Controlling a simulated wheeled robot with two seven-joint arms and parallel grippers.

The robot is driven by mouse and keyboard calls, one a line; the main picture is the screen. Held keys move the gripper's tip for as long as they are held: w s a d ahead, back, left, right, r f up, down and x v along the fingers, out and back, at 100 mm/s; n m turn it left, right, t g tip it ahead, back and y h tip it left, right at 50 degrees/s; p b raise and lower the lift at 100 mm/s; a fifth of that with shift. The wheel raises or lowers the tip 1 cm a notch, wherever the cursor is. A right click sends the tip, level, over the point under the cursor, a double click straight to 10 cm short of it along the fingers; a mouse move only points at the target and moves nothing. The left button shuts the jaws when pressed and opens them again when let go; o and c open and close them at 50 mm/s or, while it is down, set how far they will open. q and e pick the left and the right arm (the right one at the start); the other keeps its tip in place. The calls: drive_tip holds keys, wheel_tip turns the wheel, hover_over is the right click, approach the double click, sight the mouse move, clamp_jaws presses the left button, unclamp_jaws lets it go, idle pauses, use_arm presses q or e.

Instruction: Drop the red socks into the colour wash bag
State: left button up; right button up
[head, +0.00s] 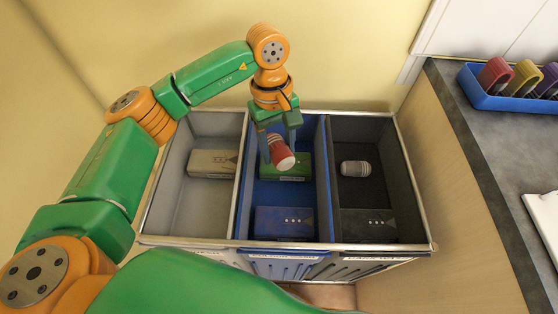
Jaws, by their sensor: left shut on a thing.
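My left gripper (279,138) points down over the middle, blue compartment (316,205) of the laundry sorter. It is shut on a rolled red sock bundle (278,148) with a pale end. The bundle is tilted and appears to be above the compartment's floor; its exact height is hard to tell. A green box-like item (297,172) lies below and behind it in the blue compartment, partly hidden by the bundle. A dark blue item (284,222) lies at the near end of that compartment. My right gripper is not in view.
The left, light grey compartment (190,215) holds a beige item (212,163). The right, black compartment (395,190) holds a grey striped roll (356,168) and a dark item (367,225). A counter (485,160) on the right carries a blue tray (500,101) of coloured things.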

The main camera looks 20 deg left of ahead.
use_arm(q)
drive_tip(key=shift+d+f+b, duration=0.15)
drive_tip(key=shift+f+b, duration=0.25)
wheel_tip(320, 180, down, 5)
drive_tip(key=b, duration=0.3)
drive_tip(key=shift+s+d, duration=0.1)
drive_tip(key=o, duration=1.4)
drive_tip(key=r, duration=0.4)
drive_tip(key=a+r, duration=0.1)
drive_tip(key=r, duration=0.2)
drive_tip(key=shift+w, duration=0.35)
